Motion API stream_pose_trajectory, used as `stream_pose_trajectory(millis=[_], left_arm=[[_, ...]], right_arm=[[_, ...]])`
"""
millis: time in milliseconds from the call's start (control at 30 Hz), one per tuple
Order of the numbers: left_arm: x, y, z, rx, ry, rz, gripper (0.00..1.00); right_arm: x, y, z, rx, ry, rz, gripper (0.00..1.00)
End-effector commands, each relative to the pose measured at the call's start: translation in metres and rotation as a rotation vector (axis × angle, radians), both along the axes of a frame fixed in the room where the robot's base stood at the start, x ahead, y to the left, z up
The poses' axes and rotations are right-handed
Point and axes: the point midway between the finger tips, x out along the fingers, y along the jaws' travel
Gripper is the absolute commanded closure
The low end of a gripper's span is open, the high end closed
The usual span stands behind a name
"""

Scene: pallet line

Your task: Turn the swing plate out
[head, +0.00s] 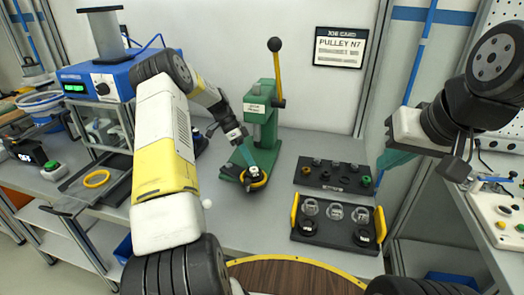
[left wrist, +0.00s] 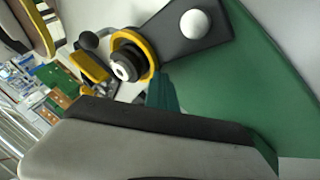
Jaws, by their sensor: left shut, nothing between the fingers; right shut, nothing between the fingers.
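The green press (head: 264,115) stands on the bench, its base (head: 232,165) behind my left gripper (head: 246,158). The swing plate (left wrist: 180,35) is a dark grey plate with a white ball knob (left wrist: 195,24), seen in the left wrist view against the green base. A yellow ring (left wrist: 150,55) surrounds a dark pulley with a white centre (left wrist: 126,68) at its end. My left gripper is shut and empty, its teal fingers (left wrist: 163,92) close beside the ring; contact cannot be told. My right gripper (head: 394,161) is shut and empty, away to the right.
A black tray with small parts (head: 333,187) and a black tray with yellow handles (head: 338,240) lie right of the press. A blue machine (head: 95,78) and a loose yellow ring (head: 97,179) are at left. Bare bench shows between press and trays.

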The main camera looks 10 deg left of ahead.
Motion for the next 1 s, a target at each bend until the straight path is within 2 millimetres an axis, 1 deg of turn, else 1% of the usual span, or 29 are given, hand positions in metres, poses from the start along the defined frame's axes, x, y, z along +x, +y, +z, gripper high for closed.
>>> stream_pose_trajectory(millis=[600,900,1000], left_arm=[[-0.025,0.0,0.0,-0.001,0.001,-0.307,1.0],[-0.035,0.003,0.0,-0.001,0.0,-0.302,1.0],[-0.038,0.003,0.0,-0.001,0.001,-0.343,1.0]], right_arm=[[0.0,0.0,0.0,0.0,0.0,0.0,1.0],[0.0,0.0,0.0,0.0,0.0,0.0,1.0],[0.0,0.0,0.0,0.0,0.0,0.0,1.0]])
